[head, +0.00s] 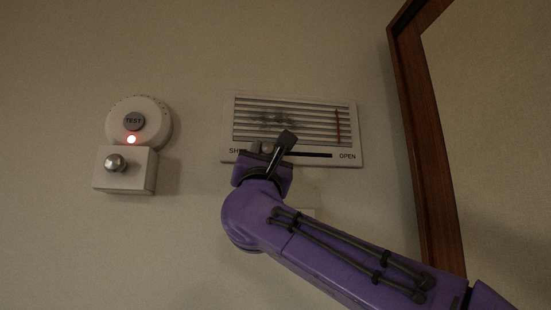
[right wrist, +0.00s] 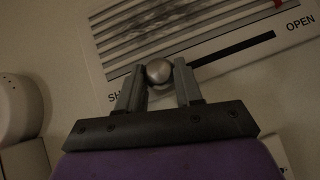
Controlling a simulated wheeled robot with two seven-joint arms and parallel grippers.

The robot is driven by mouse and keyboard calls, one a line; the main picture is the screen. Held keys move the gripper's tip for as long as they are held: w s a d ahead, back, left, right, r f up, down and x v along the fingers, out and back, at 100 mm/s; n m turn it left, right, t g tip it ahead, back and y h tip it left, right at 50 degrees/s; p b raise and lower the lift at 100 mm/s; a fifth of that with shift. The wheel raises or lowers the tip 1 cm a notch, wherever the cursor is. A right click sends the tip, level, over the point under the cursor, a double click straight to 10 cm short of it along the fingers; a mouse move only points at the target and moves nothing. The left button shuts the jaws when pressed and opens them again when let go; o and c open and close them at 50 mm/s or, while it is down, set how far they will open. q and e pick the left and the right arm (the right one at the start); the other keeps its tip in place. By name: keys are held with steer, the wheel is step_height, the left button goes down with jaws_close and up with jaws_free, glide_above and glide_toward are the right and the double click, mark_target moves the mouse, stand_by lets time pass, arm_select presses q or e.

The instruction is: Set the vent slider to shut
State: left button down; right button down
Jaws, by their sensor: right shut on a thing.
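The vent (head: 318,118) is a white louvred plate on the wall, with SHUT lettering at lower left, partly hidden, and OPEN at lower right. Its dark slot (head: 315,155) runs along the bottom edge. The slider's round metal knob (right wrist: 159,71) sits at the left, SHUT-side part of the slot in the right wrist view, with bare slot stretching right of it toward OPEN. My right gripper (right wrist: 159,84) is shut on the knob, one finger on each side. In the head view the gripper (head: 270,151) covers much of the slot's left part. My left gripper is not in view.
Left of the vent, a round white alarm (head: 152,108) with a TEST button and a lit red light is on the wall. Below it is a white box (head: 140,180) with a metal knob. A wooden frame (head: 405,110) stands at the right.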

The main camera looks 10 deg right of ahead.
steer(key=shift+s+a+r, duration=0.1)
steer(key=shift+a, duration=0.05)
steer(key=c, duration=0.8)
jaws_free()
steer(key=shift+o, duration=0.3)
steer(key=shift+s+a, duration=0.1)
steer(key=shift+s, duration=0.15)
steer(key=shift+f, duration=0.2)
steer(key=b+v, duration=0.8)
steer(key=v, duration=0.2)
steer(key=shift+s, duration=0.2)
